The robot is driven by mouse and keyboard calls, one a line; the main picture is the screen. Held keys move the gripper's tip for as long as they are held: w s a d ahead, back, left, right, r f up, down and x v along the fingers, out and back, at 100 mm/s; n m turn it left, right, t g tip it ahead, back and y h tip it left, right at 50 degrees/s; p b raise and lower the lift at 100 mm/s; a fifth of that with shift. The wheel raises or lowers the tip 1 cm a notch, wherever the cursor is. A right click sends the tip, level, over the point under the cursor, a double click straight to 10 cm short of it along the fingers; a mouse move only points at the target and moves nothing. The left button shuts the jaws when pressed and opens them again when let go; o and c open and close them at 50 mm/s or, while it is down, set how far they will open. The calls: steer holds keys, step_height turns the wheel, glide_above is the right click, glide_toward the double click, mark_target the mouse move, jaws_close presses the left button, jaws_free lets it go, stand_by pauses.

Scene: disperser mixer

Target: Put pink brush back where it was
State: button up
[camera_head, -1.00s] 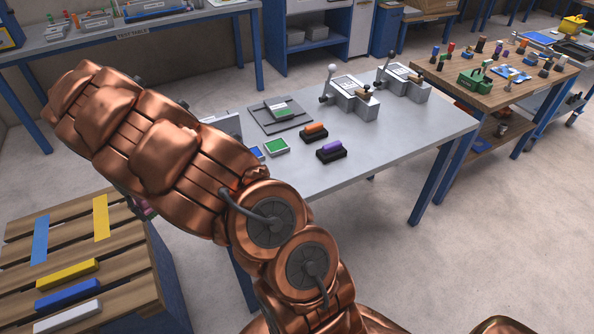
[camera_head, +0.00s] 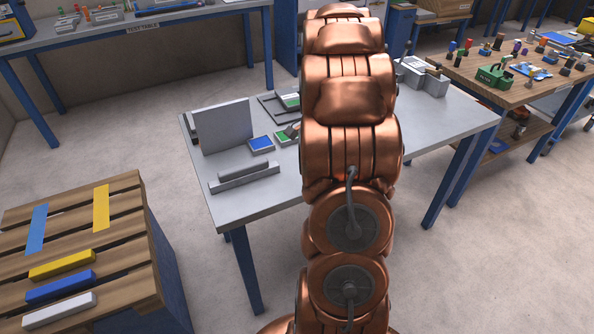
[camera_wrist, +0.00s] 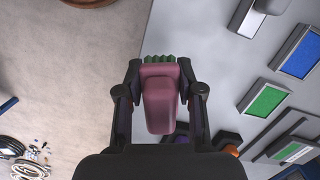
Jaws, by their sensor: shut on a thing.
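The pink brush (camera_wrist: 158,105) is held between the two fingers of my gripper (camera_wrist: 161,72) in the wrist view. Its green bristles (camera_wrist: 159,59) show at its upper end. The brush is seen close to the table's edge, with floor to its left and the grey tabletop (camera_wrist: 203,45) to its right. A purple brush (camera_wrist: 182,138) and an orange one (camera_wrist: 232,150) in dark holders show partly, below and to the right of my gripper. In the head view my arm hides the gripper, the pink brush and the other brushes.
The grey table (camera_head: 225,200) carries an upright grey plate (camera_head: 224,127), a low grey bar (camera_head: 245,177), a blue pad (camera_head: 260,144) and a green pad (camera_wrist: 265,100). A lever machine (camera_head: 424,76) stands at the right. A wooden pallet (camera_head: 125,200) is at the left.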

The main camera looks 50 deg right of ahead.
steer(key=s+d+f+m+b, duration=0.1)
steer(key=s+d+f+m, duration=0.1)
steer(key=s+d+m, duration=0.3)
steer(key=n+p, duration=0.1)
steer(key=p, duration=0.2)
glide_above(292, 165)
steer(key=s, duration=0.2)
steer(key=shift+d+f+t, duration=0.3)
steer(key=shift+d+f, duration=0.1)
steer(key=shift+f, duration=0.1)
steer(key=shift+w+a+f+p, duration=0.15)
steer(key=shift+w+p, duration=0.2)
steer(key=shift+w, duration=0.45)
steer(key=shift+w+f, duration=0.1)
steer(key=shift+f, duration=0.2)
steer(key=shift+f+p, duration=0.65)
steer(key=shift+f, duration=0.8)
steer(key=shift+f, duration=0.1)
steer(key=o, duration=1.1)
